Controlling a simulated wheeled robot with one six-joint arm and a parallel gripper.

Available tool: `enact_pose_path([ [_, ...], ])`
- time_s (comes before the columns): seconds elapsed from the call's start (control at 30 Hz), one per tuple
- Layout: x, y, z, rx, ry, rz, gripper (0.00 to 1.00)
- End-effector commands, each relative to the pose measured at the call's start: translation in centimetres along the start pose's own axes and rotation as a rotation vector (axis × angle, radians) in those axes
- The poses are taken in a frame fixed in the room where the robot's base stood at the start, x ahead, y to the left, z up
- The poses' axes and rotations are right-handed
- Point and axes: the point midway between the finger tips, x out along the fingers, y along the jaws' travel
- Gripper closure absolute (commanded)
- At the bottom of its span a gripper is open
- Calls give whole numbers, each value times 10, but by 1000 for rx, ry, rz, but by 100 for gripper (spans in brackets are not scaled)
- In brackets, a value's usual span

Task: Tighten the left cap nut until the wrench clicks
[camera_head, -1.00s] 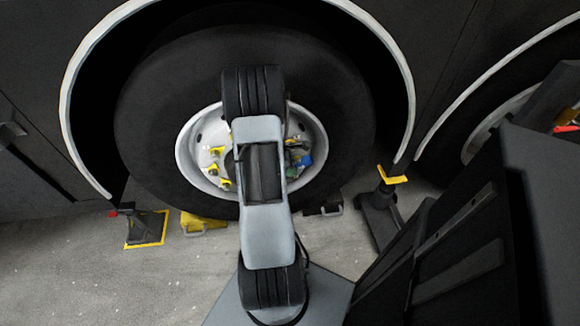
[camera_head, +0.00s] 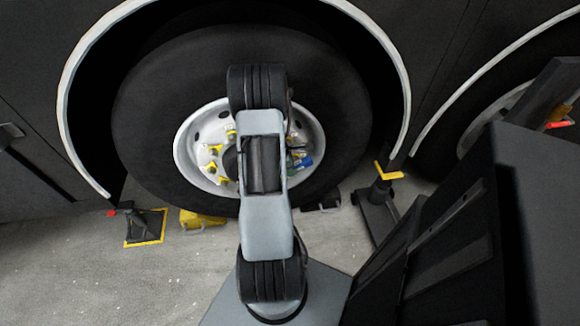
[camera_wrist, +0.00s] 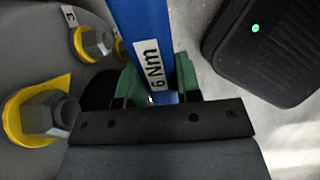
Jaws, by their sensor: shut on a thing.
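My gripper (camera_wrist: 157,97) is shut on a blue wrench (camera_wrist: 138,22) in the wrist view. The wrench has a white label ending in "6 Nm", and green pads show on both sides of it. Its working end is out of that view. Grey hex nuts on yellow rings, one large (camera_wrist: 50,113) and one smaller (camera_wrist: 93,42), stand to the left, apart from the gripper. In the head view my arm hides the gripper and the hub middle; a bit of blue (camera_head: 304,161) shows right of the arm. I cannot tell which nut is the left cap nut, nor whether the wrench sits on one.
The wheel rim (camera_head: 184,150) sits in a black tyre (camera_head: 145,115) under the wheel arch. A yellow chock (camera_head: 200,219), a black and yellow stand (camera_head: 146,228) and a yellow-topped stand (camera_head: 380,205) are on the floor. A black box with a green light (camera_wrist: 256,28) is at right.

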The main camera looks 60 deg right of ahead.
Motion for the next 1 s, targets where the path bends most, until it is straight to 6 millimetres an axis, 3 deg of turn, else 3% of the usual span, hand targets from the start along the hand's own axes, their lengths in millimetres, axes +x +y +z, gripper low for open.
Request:
enact_pose_path([
  [0.5,16,1,1,3,84,2,100],
  [1.0,18,0,1,3,95,2,100],
])
